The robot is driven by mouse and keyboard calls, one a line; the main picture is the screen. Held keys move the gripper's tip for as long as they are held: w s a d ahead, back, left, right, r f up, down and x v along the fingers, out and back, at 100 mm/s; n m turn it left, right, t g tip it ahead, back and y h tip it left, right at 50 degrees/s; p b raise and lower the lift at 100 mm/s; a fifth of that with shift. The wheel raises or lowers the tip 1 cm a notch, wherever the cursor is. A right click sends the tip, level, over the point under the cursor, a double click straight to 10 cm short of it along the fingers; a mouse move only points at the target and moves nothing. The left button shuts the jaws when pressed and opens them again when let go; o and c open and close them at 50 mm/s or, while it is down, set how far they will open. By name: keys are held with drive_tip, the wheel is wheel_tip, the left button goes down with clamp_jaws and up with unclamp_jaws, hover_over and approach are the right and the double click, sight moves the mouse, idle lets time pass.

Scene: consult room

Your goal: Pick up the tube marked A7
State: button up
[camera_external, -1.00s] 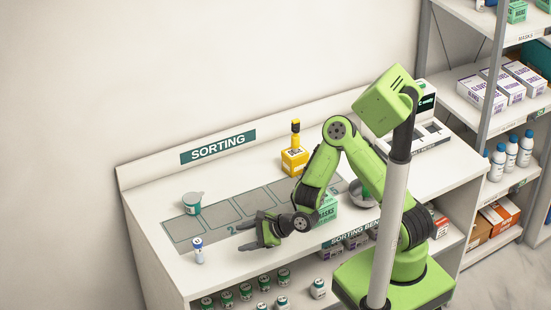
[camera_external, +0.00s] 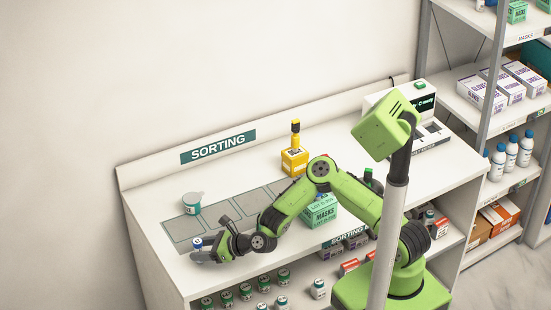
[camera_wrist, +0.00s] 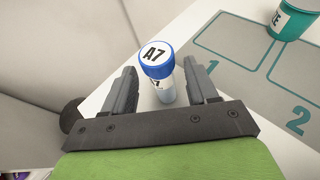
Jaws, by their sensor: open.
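The tube marked A7 (camera_wrist: 160,70) has a blue cap with a white label on top and stands upright on the white bench. In the external view its cap (camera_external: 197,243) shows just past my gripper, which hides most of its body. My gripper (camera_wrist: 160,82) is open, with one finger on each side of the tube. The tube stands between the fingers, with a visible gap to the left finger and a narrower one to the right. My gripper also shows low over the bench's left end in the external view (camera_external: 205,252).
Grey marked squares (camera_external: 230,213) run along the bench (camera_external: 157,202). A teal-and-white cup (camera_external: 192,203) stands behind my gripper. A yellow container (camera_external: 295,161) and a green masks box (camera_external: 320,210) stand farther right. The bench's front edge is close to my gripper.

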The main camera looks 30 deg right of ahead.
drive_tip(key=x, duration=0.3)
drive_tip(key=shift+w+a+f+b, duration=0.1)
drive_tip(key=shift+w+f+b, duration=0.15)
drive_tip(key=shift+b, duration=0.1)
drive_tip(key=shift+r, duration=0.15)
drive_tip(key=c, duration=1)
